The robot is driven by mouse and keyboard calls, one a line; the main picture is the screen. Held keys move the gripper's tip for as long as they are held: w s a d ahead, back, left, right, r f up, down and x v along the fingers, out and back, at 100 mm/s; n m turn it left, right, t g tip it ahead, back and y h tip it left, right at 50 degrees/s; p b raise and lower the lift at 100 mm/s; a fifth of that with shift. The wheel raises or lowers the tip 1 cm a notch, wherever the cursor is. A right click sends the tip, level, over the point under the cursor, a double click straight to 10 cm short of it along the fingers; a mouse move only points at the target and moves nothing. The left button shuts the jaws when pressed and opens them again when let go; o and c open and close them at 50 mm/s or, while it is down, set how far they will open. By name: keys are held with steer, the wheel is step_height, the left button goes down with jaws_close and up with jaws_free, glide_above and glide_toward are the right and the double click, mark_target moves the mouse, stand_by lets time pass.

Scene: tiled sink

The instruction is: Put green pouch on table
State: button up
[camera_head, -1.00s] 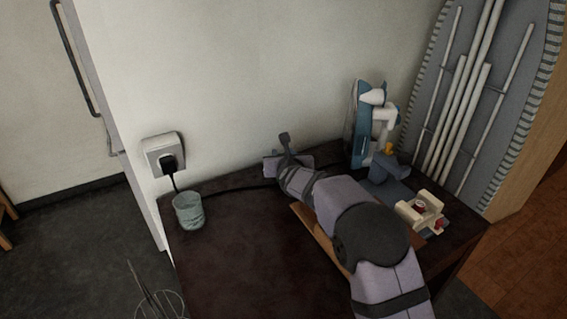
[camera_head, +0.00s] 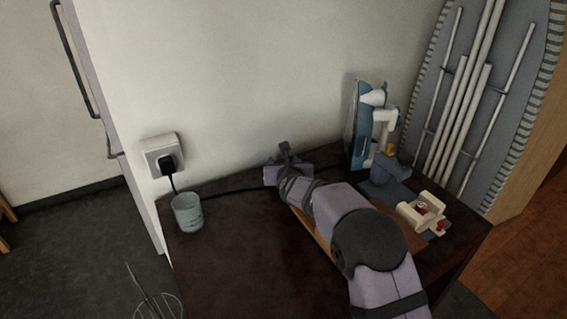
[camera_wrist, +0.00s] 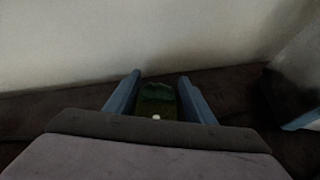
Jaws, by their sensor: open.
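A dark green thing, likely the green pouch (camera_wrist: 158,91), shows in the wrist view between the two blue fingers of my gripper. The fingers stand apart on either side of it, and I cannot tell whether they touch it. In the head view my gripper (camera_head: 284,160) is over the back of the dark table (camera_head: 225,265), near the wall. The pouch cannot be made out there; my arm covers that area.
A grey-green cup (camera_head: 187,213) stands at the table's left edge, below a wall socket (camera_head: 163,153) with a black cord. A blue and white iron (camera_head: 365,125) stands upright at the back right, near an ironing board (camera_head: 480,100). The table's front left is clear.

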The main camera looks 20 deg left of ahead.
steer(key=shift+r, duration=0.1)
steer(key=shift+r+p, duration=0.15)
steer(key=shift+p, duration=0.2)
steer(key=shift+s+d+b, duration=0.1)
steer(key=shift+s+b, duration=0.15)
steer(key=shift+b, duration=0.05)
steer(key=b+v, duration=0.2)
steer(key=v, duration=0.9)
steer(key=shift+s+d, duration=0.1)
steer(key=shift+s, duration=0.1)
steer(key=shift+d, duration=0.1)
